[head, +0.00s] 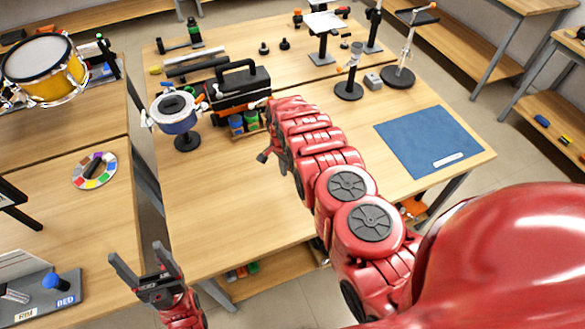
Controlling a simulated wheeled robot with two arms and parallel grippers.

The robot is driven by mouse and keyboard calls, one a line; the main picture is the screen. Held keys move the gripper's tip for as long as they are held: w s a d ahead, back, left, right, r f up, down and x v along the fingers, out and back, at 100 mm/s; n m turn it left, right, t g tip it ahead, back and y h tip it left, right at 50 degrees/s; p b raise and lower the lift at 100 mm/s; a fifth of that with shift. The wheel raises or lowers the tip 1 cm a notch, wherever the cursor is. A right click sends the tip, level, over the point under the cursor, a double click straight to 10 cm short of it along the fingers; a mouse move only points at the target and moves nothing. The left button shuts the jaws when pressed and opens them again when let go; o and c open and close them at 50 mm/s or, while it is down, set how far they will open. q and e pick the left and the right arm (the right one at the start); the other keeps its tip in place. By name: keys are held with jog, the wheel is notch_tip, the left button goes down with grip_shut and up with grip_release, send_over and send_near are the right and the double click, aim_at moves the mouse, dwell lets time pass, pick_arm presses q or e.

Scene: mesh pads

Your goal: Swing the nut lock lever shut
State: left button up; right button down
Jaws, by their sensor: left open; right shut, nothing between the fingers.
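I cannot make out the nut lock lever for certain. A small drum-like pad with a blue shell (180,122) stands on a dark round-based stand at the left of the main table. A small white part (146,118) sticks out at its left side, too small to identify. My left gripper (138,258) is open and empty at the lower left, near the gap between the tables and apart from the pad. My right gripper (264,157) is shut and empty over the main table, right of and below the pad. The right arm hides part of the table.
A black toolbox (240,88) and blue and green jars (237,124) stand right of the pad. A blue mat (430,140) lies at the right. A yellow drum (58,85) and paint palette (94,170) are on the left table. The main table's front left is clear.

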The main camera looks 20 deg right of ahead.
jog(key=shift+w+d+f, duration=0.15)
jog(key=shift+w+d+b, duration=0.15)
jog(key=shift+d+b, duration=0.3)
jog(key=shift+b, duration=0.15)
jog(key=shift+w+d+b, duration=0.15)
jog(key=shift+b, duration=0.2)
jog(key=shift+w+d+f+b, duration=0.1)
jog(key=shift+w+d+b, duration=0.4)
jog(key=shift+b, duration=0.55)
jog(key=shift+w+d+b, duration=0.1)
jog(key=shift+d+b, duration=0.15)
jog(key=shift+b, duration=0.15)
jog(key=shift+r, duration=0.2)
